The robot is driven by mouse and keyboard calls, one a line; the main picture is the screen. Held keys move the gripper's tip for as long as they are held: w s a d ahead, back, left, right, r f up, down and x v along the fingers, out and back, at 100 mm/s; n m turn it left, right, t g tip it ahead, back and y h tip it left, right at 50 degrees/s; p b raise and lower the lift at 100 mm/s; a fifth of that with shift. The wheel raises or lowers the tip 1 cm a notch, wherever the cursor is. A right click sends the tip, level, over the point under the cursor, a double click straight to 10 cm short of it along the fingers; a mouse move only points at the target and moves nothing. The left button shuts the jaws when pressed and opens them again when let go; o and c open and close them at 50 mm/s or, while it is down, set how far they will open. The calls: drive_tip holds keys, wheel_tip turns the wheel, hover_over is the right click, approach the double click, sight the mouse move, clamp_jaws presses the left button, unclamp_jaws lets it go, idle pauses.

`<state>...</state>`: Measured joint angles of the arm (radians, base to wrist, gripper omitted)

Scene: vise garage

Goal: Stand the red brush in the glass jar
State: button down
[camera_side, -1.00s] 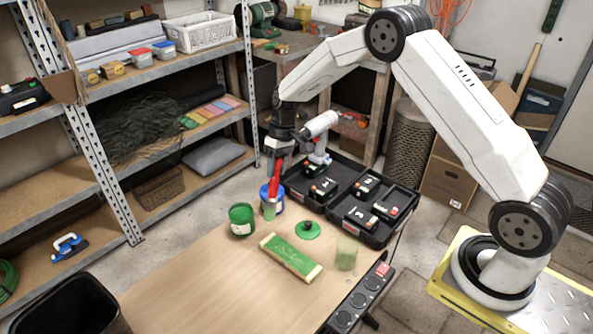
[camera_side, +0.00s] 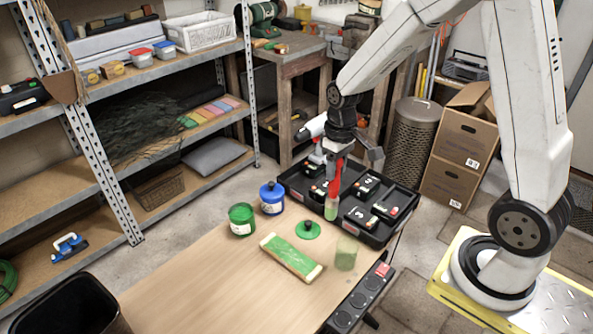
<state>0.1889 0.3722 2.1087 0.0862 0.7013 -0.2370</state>
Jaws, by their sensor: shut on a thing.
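The red brush (camera_side: 335,182) hangs upright, handle up, with pale green bristles at its lower end. My gripper (camera_side: 338,158) is shut on the upper part of its handle. The brush is in front of the black tray in the picture, and its bristles appear in the air. The glass jar (camera_side: 345,254) stands on the wooden table, below and slightly right of the brush. It is see-through with a greenish tint, and the brush is outside it.
A green can (camera_side: 241,219), a blue can (camera_side: 271,198), a green lid (camera_side: 307,229) and a green-topped block (camera_side: 290,258) are on the table (camera_side: 200,280). A black tray (camera_side: 382,233) with batteries lies behind the jar. A power strip (camera_side: 358,300) runs along the right edge.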

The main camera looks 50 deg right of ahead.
drive_tip(key=s, duration=0.6)
drive_tip(key=shift+d+r+h, duration=0.25)
drive_tip(key=shift+r+h, duration=0.1)
drive_tip(key=shift+h, duration=0.05)
drive_tip(key=shift+f, duration=0.15)
wheel_tip(320, 180, down, 12)
drive_tip(key=shift+f, duration=0.15)
idle(1.5)
idle(0.3)
drive_tip(key=shift+c, duration=1.1)
unclamp_jaws()
drive_tip(key=shift+r, duration=0.2)
